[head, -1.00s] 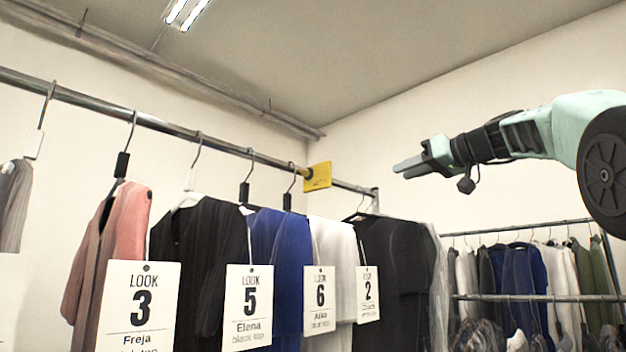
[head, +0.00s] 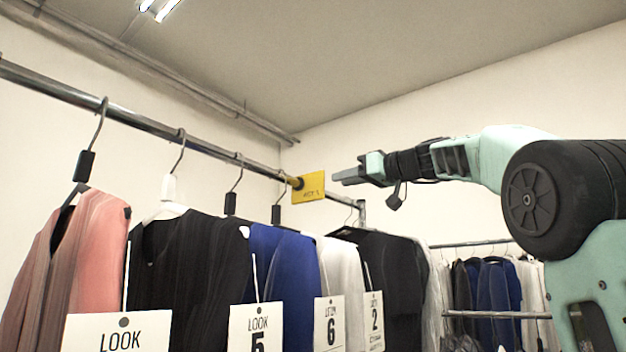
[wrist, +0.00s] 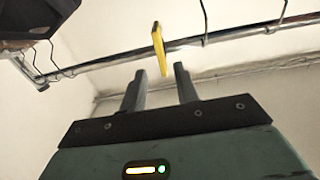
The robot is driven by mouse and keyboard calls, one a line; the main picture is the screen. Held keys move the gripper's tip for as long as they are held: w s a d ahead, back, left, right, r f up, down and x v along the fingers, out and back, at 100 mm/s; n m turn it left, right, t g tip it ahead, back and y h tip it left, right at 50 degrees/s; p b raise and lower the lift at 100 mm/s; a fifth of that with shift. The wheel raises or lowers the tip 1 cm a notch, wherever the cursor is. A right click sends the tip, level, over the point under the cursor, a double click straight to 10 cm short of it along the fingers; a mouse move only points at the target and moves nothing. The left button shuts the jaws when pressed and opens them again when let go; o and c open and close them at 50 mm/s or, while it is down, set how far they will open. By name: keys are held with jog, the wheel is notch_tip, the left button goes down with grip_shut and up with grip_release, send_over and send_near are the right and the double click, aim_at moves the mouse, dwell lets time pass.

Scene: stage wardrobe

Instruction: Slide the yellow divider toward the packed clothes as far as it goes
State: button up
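The yellow divider (head: 312,187) is a flat plate with dark print, mounted by a yellow collar on the metal clothes rail (head: 150,124). It also shows edge-on in the wrist view (wrist: 159,48), just beyond my fingertips. My gripper (head: 338,178) is at the divider's height, close to its right edge in the head view. In the wrist view my gripper (wrist: 158,80) is open and empty, its two fingers apart below the divider. Clothes hang on both sides of the divider: pink (head: 95,245), black (head: 180,270) and blue (head: 285,270) ones nearer, a dark one (head: 390,270) farther along.
White tags such as LOOK 6 (head: 328,322) hang among the clothes. A wall (head: 450,170) stands behind the rail's far end. A second rack with clothes (head: 495,285) is at the back right. Hanger hooks (wrist: 40,65) sit on the rail left of the divider in the wrist view.

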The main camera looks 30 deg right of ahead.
aim_at(314, 186)
jog(key=p+x, duration=0.4)
jog(key=x, duration=0.5)
jog(key=shift+r, duration=0.1)
jog(key=shift+w+a+p, duration=0.2)
jog(key=shift+w+p, duration=0.15)
jog(key=shift+w, duration=0.15)
grip_shut()
